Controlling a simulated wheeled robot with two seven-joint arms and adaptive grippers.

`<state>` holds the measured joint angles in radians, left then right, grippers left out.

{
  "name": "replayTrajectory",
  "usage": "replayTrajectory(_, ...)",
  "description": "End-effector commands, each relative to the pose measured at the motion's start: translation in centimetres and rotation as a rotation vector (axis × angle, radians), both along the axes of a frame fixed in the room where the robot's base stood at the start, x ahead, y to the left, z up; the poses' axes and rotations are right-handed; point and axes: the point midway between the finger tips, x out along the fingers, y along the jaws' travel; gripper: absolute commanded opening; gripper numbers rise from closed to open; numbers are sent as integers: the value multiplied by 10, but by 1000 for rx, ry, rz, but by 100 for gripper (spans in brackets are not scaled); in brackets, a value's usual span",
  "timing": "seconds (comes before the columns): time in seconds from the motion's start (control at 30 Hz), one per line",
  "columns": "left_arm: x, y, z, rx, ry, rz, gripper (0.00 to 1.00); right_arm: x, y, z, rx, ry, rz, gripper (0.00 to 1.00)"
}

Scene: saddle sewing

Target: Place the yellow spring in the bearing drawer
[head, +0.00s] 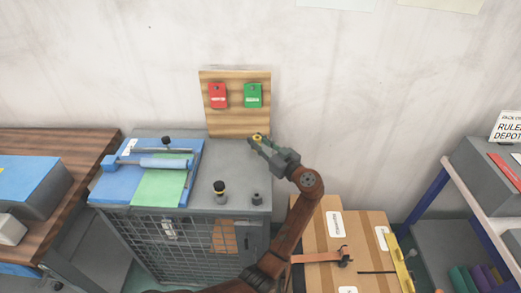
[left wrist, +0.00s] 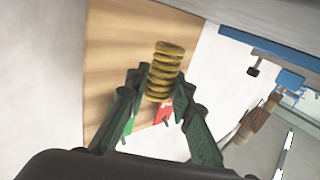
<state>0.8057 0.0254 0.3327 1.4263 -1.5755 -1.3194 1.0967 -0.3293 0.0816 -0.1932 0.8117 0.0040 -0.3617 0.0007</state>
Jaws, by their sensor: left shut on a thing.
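My left gripper (head: 260,141) is shut on the yellow spring and holds it above the back of the grey cabinet top (head: 232,160), in front of the wooden board. In the left wrist view the spring (left wrist: 165,72) stands out between the two fingertips (left wrist: 160,88), its coils showing clearly. In the head view only a small yellow spot of the spring (head: 257,137) shows. I cannot make out a drawer marked for bearings in either view. My right gripper is not in view.
A wooden board (head: 236,119) with a red tag (head: 218,96) and a green tag (head: 253,96) stands behind the cabinet. A blue panel (head: 120,183) lies on its left. A black-and-yellow part (head: 219,193) and a dark knob (head: 257,198) stand in front. Cardboard boxes (head: 318,240) lie right.

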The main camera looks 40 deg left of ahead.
Motion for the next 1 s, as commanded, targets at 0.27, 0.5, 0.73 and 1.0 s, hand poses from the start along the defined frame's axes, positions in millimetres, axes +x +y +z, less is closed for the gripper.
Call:
replayTrajectory(0.27, 7, -2, -33, 0, 3, -1, 0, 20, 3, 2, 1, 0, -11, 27)
replayTrajectory(0.5, 6, -2, -37, 1, -2, -1, 0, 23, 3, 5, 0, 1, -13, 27)
replayTrajectory(0.73, 6, -2, -39, 1, -1, -1, 0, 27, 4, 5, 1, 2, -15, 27)
replayTrajectory(1.0, 6, -2, -40, 0, -1, -1, 32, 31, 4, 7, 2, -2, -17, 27)
